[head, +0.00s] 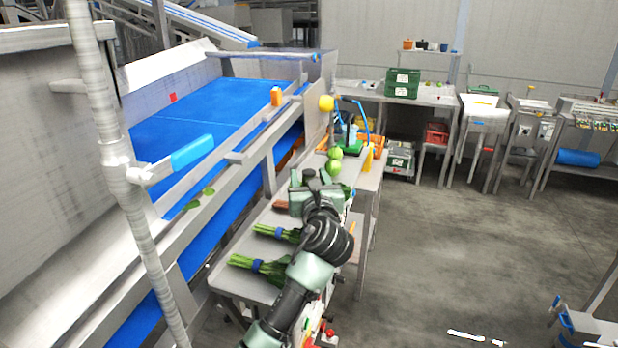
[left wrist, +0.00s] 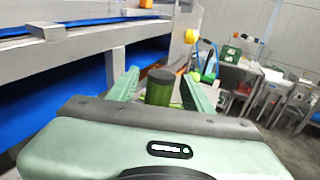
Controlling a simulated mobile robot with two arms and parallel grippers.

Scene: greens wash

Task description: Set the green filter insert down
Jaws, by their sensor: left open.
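The green filter insert (left wrist: 160,88), a green cylinder with a dark top, shows in the left wrist view between my left gripper's two fingers (left wrist: 163,92). The fingers are open, one on each side of it. Its lower part is hidden behind the gripper body, so I cannot tell what its base rests on. In the head view my left gripper (head: 312,180) is over the narrow grey table (head: 245,283), and the insert is hard to make out there. My right gripper is not in view.
Bunches of greens with blue bands (head: 262,266) lie on the near part of the table. Round green vegetables (head: 334,166) sit beyond the gripper. A blue conveyor belt (head: 210,112) runs along the left. Open floor (head: 450,240) lies to the right.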

